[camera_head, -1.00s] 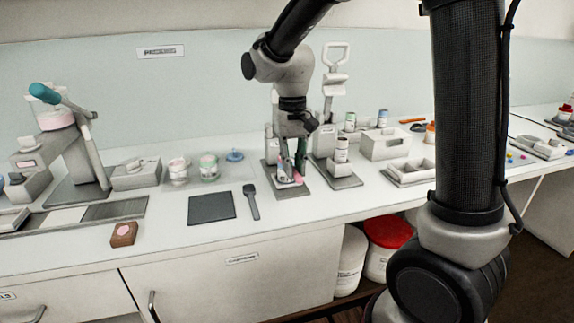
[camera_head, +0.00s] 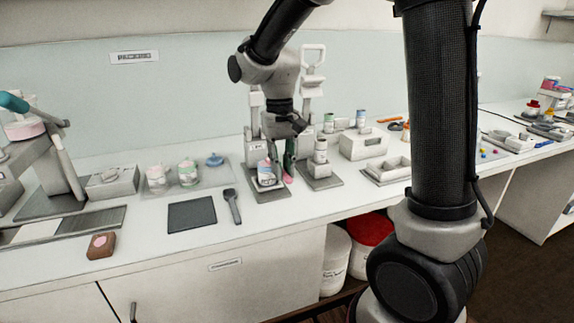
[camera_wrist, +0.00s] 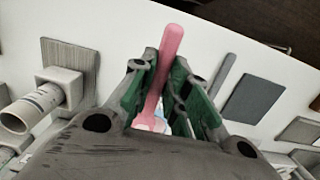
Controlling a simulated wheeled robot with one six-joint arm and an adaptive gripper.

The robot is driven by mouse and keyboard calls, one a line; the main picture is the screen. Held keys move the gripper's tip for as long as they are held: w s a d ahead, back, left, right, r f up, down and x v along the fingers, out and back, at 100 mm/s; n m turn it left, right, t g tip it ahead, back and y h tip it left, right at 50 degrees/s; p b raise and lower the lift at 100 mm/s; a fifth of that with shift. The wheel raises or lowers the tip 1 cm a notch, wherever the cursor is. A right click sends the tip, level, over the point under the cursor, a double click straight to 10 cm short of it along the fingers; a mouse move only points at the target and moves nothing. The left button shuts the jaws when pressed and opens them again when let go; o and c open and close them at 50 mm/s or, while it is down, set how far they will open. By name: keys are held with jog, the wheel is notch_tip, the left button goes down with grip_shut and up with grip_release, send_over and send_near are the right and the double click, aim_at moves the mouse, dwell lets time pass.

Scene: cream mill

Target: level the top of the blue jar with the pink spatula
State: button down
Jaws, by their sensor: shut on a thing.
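The pink spatula (camera_wrist: 167,65) is between the fingers of my gripper (camera_wrist: 168,85), which is shut on it in the wrist view. In the head view my gripper (camera_head: 290,150) points down, with the spatula's pink end (camera_head: 288,179) low beside the stand. The blue jar (camera_head: 264,170) sits upright in a white holder on a grey plate, just left of my gripper. Pink shows near its top. I cannot tell whether the spatula touches the jar. In the wrist view my gripper hides most of what lies beneath it.
A white-lidded jar (camera_head: 320,151) stands in a holder close to the right. The counter's front strip is mostly clear.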

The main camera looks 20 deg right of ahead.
jog(key=a+r, duration=0.5)
dwell(1.2)
jog(key=shift+s, duration=0.1)
dwell(0.4)
